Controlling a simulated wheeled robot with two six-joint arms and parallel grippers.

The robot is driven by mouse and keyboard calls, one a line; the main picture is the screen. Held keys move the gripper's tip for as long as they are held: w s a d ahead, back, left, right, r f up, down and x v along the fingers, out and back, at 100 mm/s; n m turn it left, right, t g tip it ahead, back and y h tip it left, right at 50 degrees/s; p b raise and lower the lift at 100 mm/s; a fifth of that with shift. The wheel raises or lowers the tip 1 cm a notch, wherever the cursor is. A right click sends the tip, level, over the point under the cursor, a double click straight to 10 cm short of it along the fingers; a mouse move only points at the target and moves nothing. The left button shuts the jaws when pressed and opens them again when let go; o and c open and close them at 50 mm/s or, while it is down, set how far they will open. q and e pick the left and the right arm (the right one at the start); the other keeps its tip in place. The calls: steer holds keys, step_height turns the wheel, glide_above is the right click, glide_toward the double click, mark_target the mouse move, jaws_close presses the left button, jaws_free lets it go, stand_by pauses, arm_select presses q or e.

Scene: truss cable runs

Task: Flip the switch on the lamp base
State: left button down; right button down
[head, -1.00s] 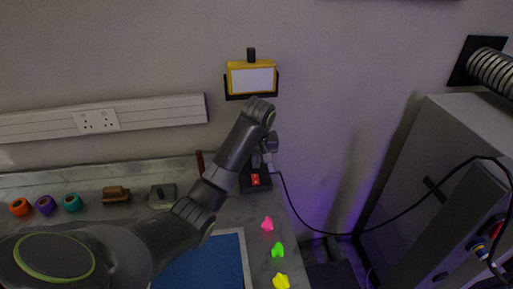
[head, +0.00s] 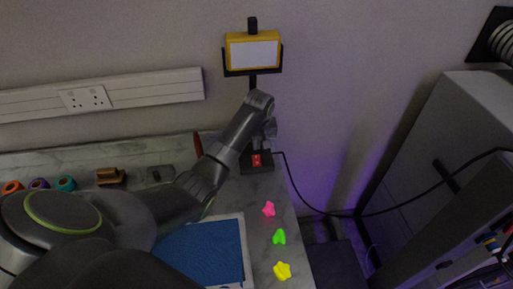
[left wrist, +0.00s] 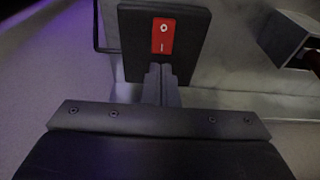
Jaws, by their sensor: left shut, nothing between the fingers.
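The lamp is a yellow work light (head: 253,52) with a pale panel, on a dark post above a black base (head: 247,167). On the base sits a red rocker switch (head: 257,160). In the left wrist view the switch (left wrist: 163,36) shows a circle mark and a line mark on the black base (left wrist: 190,62). My left gripper (head: 267,143) is over the base, close to the switch. In the left wrist view its fingers (left wrist: 161,72) are together and empty, tips just below the switch in the picture. I cannot tell whether they touch the base. My right gripper is not in view.
Pink (head: 268,209), green (head: 279,237) and yellow (head: 282,270) pieces lie on the counter by a blue mat (head: 205,252). A wall socket strip (head: 100,97) runs at left. A black cable (head: 340,214) runs right to a grey cabinet (head: 425,165).

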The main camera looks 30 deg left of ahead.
mark_target(256, 154)
arm_select(q)
steer(key=shift+x, duration=1.05)
steer(key=shift+f+p, duration=0.35)
steer(key=shift+f, duration=0.55)
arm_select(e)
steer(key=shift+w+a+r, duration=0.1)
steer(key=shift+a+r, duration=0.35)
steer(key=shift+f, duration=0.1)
